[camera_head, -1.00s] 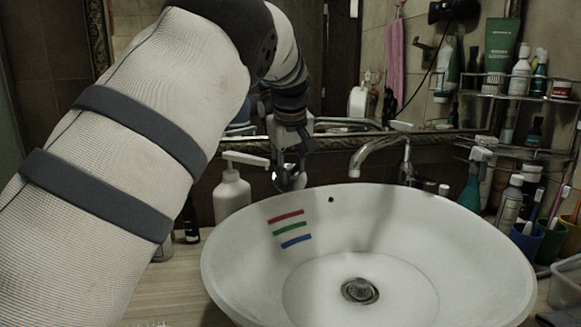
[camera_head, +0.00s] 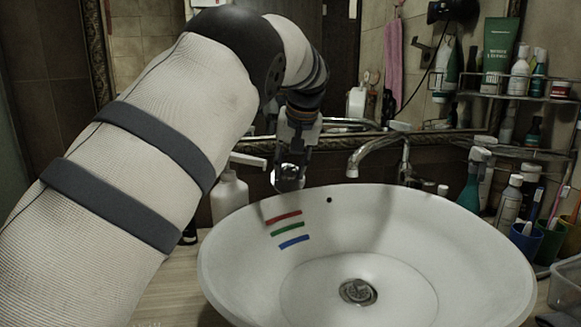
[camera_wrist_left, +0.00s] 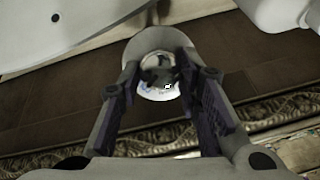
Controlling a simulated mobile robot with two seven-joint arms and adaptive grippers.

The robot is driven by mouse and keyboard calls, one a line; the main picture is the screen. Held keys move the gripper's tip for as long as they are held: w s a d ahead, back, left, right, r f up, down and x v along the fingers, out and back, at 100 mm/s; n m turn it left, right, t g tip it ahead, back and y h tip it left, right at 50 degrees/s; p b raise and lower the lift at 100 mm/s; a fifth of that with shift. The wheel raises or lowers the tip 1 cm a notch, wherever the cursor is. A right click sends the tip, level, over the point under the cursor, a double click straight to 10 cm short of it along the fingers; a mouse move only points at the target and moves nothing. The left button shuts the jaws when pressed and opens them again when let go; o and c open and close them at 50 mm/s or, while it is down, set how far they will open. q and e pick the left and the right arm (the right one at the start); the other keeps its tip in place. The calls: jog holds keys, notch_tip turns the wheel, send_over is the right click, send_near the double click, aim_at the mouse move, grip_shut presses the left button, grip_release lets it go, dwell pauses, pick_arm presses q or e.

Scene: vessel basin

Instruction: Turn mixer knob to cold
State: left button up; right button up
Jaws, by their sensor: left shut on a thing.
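The mixer knob (camera_wrist_left: 158,76) is a round, shiny chrome piece with a pale, marked face in the left wrist view. My left gripper (camera_wrist_left: 157,85) has a finger on each side of it and is shut on it. In the head view my left gripper (camera_head: 289,170) is pointed down behind the basin's left back rim, with the knob mostly hidden there. The knob's hot or cold setting cannot be read. My right gripper is not in view.
The white basin (camera_head: 480,240) has red, green and blue stripes inside its left wall. The chrome tap (camera_head: 385,146) stands behind it. A white pump bottle (camera_head: 229,195) is close to my left gripper. Bottles and cups crowd the right side.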

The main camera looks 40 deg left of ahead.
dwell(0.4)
pick_arm(q)
jog(key=shift+f, duration=0.1)
jog(key=o, duration=1.1)
jog(key=shift+o, duration=0.2)
jog(key=v, duration=1.2)
